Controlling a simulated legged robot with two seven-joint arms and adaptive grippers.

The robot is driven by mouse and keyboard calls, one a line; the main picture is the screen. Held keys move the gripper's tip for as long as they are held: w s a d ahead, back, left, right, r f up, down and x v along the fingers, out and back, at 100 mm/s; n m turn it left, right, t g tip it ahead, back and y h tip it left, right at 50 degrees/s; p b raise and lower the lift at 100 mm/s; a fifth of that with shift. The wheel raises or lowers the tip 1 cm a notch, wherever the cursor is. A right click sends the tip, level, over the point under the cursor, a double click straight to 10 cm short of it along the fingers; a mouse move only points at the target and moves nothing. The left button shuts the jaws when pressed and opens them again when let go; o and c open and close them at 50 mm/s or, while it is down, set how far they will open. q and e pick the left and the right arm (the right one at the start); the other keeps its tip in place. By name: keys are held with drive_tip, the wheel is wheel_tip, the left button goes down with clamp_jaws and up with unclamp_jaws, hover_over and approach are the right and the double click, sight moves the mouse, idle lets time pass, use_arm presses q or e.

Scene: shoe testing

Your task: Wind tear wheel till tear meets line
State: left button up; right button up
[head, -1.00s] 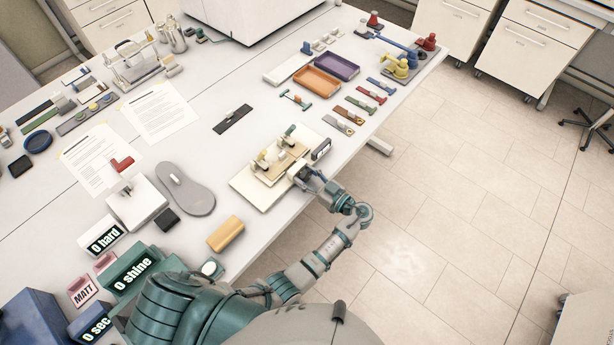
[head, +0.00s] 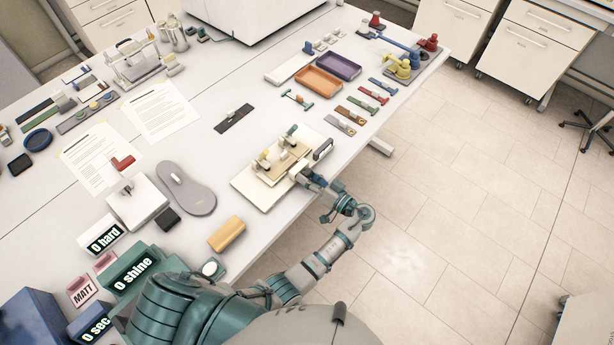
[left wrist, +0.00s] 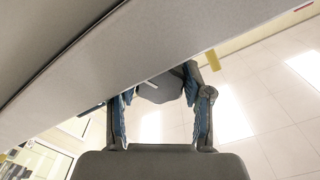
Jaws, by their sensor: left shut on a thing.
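The tear tester is a cream base plate (head: 253,193) at the table's right-hand edge. On it stand a tan bed (head: 284,166), pale clamp-like blocks with small yellow parts, and a green-topped post (head: 291,131). My left gripper (head: 303,176) is at the tester's near right side, by the table edge. In the left wrist view, its two blue-padded fingers (left wrist: 157,88) are shut on a grey rounded wheel (left wrist: 158,92) with a pale mark. The tear and the line cannot be made out. My right gripper is not in view.
A small dark-framed panel (head: 322,149) stands at the tester's far right corner. A tan block (head: 227,233) and a grey sole (head: 187,192) lie to the left. Coloured strips and orange and purple trays (head: 317,82) lie beyond. Floor is open to the right.

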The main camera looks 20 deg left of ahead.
use_arm(q)
drive_tip(key=shift+s+d+f+m, duration=0.1)
drive_tip(key=shift+d+f+m, duration=0.1)
drive_tip(key=shift+m, duration=0.1)
drive_tip(key=o, duration=1.2)
drive_tip(key=shift+c, duration=0.2)
drive_tip(key=shift+d+r, duration=0.1)
drive_tip(key=shift+d, duration=0.05)
wheel_tip(320, 180, up, 10)
drive_tip(key=shift+d+r, duration=0.1)
